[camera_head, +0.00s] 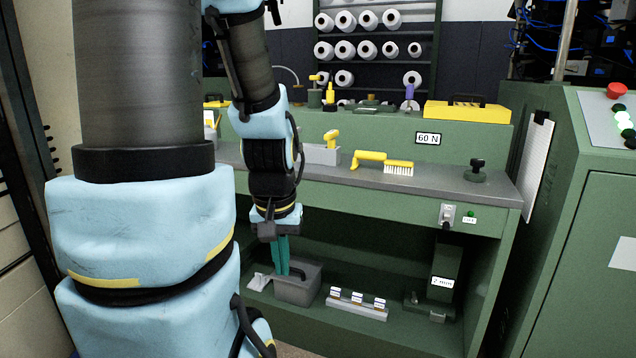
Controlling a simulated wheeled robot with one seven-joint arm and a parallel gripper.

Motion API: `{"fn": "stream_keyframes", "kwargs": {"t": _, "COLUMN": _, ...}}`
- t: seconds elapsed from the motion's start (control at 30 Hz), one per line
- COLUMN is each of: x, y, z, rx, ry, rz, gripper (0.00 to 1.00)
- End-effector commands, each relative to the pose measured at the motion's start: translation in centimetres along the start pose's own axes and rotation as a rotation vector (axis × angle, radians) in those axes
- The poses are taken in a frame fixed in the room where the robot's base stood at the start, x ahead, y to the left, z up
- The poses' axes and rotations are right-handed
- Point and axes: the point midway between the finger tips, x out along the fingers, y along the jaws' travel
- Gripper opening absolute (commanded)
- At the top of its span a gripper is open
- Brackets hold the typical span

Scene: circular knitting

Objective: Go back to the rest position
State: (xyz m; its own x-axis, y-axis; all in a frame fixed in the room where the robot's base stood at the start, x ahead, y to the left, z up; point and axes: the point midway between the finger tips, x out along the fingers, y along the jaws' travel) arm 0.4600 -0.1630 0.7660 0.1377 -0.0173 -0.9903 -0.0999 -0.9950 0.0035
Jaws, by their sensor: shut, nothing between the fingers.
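My gripper (284,268) hangs pointing down at the end of my arm, in front of the green workbench (450,212). Its two teal fingers are shut together with nothing seen between them. The fingertips show at the lower shelf opening, over the back left part of a grey bin (300,290). I cannot tell whether the tips are inside the bin or in front of it. Thick blue-padded links of my arm fill the left of the view and hide what lies behind.
A yellow brush (398,167) and a dark knob-topped piece (477,172) lie on the bench top. A small rack with labelled pieces (357,305) stands right of the bin. A green cabinet (590,220) with a red button (617,90) borders the right. Yarn cones fill the back rack.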

Motion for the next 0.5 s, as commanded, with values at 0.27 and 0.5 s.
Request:
{"fn": "stream_keyframes", "kwargs": {"t": 0.27, "x": -10.3, "y": 0.0, "z": -1.4, "rx": 0.0, "ry": 0.0, "rz": 0.0, "gripper": 0.0}}
{"fn": "stream_keyframes", "kwargs": {"t": 0.5, "x": -15.8, "y": 0.1, "z": -2.2, "rx": 0.0, "ry": 0.0, "rz": 0.0, "gripper": 0.0}}
